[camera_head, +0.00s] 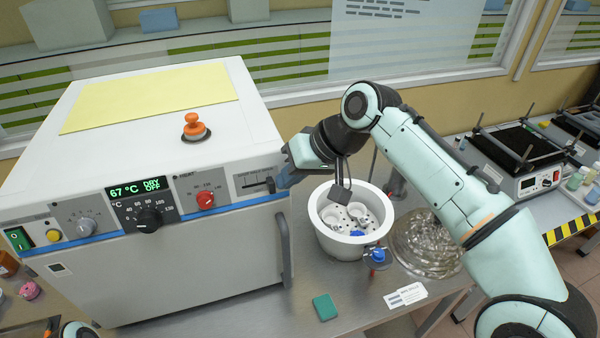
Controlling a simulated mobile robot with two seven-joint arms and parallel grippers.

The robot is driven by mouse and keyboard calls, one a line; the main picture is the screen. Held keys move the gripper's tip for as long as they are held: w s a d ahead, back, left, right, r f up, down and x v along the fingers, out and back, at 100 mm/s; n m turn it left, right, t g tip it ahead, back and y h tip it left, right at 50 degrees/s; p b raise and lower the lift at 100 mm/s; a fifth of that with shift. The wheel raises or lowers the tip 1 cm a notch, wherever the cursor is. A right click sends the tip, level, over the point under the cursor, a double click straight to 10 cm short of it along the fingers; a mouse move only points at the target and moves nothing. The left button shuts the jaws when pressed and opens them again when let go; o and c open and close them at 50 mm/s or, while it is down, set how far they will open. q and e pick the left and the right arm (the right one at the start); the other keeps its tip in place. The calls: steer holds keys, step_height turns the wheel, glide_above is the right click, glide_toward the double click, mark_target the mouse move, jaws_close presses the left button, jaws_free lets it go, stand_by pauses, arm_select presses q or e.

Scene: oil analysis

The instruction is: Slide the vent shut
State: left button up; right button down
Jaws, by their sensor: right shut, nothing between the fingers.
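The vent slider (257,183) is a slot with a dark knob on the right end of the white oven's (190,260) front panel. The knob (270,185) is near the slot's right end. My right gripper (283,181) is shut and empty, with its fingertips close beside the knob at the panel's right edge. I cannot tell whether they touch it. My left gripper is not in view.
The display reads 67 °C. An orange-topped stopper (194,128) stands on the oven. A dark door handle (284,250) sticks out below the vent.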

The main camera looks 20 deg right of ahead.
mark_target(260, 184)
steer(key=shift+s, duration=0.1)
steer(key=a, duration=0.5)
steer(key=shift+a+p, duration=0.35)
steer(key=shift+s+d, duration=0.1)
steer(key=shift+d, duration=0.1)
